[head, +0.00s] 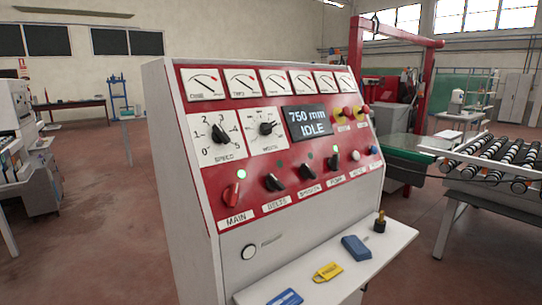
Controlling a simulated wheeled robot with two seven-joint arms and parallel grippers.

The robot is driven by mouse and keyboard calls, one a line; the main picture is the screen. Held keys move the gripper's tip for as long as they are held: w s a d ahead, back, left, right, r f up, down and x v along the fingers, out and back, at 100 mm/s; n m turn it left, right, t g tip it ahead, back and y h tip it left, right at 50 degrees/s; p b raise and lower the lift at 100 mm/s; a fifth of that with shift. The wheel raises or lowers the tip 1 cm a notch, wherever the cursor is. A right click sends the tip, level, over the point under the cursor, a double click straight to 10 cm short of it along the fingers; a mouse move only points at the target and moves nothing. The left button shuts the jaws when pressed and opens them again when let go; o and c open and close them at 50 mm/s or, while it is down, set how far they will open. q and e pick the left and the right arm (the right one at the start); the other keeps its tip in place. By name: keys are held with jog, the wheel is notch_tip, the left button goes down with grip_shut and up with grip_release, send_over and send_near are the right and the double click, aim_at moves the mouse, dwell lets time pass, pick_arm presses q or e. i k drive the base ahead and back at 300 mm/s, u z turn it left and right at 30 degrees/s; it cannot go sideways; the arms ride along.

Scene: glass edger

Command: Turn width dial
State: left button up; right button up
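The width dial (267,128) is a black pointer knob on a white scale plate, on the red sloped panel (305,174) of a grey control console. Its label below reads like WIDTH. The speed dial (221,134) sits to its left on a larger scale plate. The display (308,122) to the right of the width dial reads 750 mm and IDLE. Neither gripper is in view, so nothing is seen touching the dial.
Below the dials is a row of switches, with a red MAIN knob (231,194) at left. A white shelf (385,246) juts out in front, holding a blue block (356,247) and a yellow tag (328,271). A roller conveyor (490,160) stands at right. Open floor lies left.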

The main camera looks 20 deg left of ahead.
aim_at(265, 128)
jog(key=k, duration=1.2)
jog(key=z, duration=0.25)
jog(key=i, duration=0.65)
jog(key=z, duration=0.1)
